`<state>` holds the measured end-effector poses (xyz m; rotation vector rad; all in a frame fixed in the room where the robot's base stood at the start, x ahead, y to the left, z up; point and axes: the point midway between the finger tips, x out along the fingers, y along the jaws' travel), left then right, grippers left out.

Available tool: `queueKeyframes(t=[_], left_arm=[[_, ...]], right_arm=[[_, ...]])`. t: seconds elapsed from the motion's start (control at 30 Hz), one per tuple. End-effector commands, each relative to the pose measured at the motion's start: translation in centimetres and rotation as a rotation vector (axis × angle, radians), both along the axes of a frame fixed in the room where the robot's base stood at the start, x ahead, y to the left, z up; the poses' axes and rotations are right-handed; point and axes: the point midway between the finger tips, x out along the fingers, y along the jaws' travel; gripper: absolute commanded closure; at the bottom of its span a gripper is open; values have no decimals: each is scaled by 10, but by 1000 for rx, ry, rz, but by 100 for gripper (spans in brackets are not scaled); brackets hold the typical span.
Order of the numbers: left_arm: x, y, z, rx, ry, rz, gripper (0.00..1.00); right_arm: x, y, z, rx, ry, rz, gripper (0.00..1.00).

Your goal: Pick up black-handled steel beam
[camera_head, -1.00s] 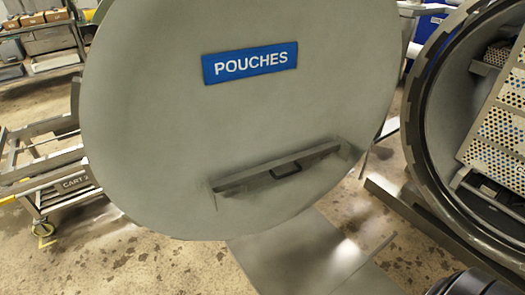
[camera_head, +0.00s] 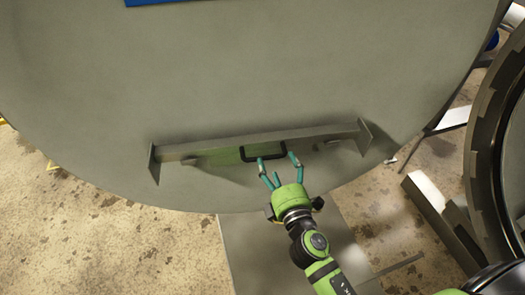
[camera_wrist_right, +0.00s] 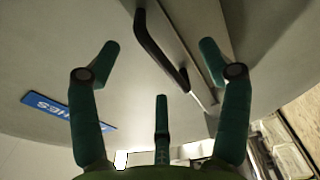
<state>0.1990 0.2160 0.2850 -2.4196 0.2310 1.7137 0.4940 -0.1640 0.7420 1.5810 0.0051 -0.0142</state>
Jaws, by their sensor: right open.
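The grey steel beam (camera_head: 210,147) lies across the lower face of a large round grey door, with an end plate at each end. Its black handle (camera_head: 264,157) stands out from the middle of the beam. My right gripper (camera_head: 278,163) is open just below the handle, its fingertips close to it. In the right wrist view, the black handle (camera_wrist_right: 157,45) shows between the spread fingers of my right gripper (camera_wrist_right: 159,52), with the beam (camera_wrist_right: 188,30) behind it. Whether any finger touches the handle I cannot tell. My left gripper is out of view.
The round door (camera_head: 300,60) fills most of the head view and carries a blue sign (camera_wrist_right: 68,112). The dark rim of a round vessel opening (camera_head: 492,150) stands at the right. Speckled floor (camera_head: 90,225) is open at the lower left.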

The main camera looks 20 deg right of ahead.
Motion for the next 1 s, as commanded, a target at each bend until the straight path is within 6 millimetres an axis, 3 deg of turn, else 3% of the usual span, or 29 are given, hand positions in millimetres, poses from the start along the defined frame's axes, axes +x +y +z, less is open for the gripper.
queueKeyframes(t=[0.1,0.5,0.8,0.83,1.0], left_arm=[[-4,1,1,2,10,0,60],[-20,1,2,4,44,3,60],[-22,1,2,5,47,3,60],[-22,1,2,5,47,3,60],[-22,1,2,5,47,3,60]], right_arm=[[11,0,7,-11,-16,-1,22],[63,1,4,-9,-13,-1,22],[70,1,3,-7,-11,-1,22],[70,1,3,-7,-11,-1,26],[70,1,3,-7,-11,-1,94]])
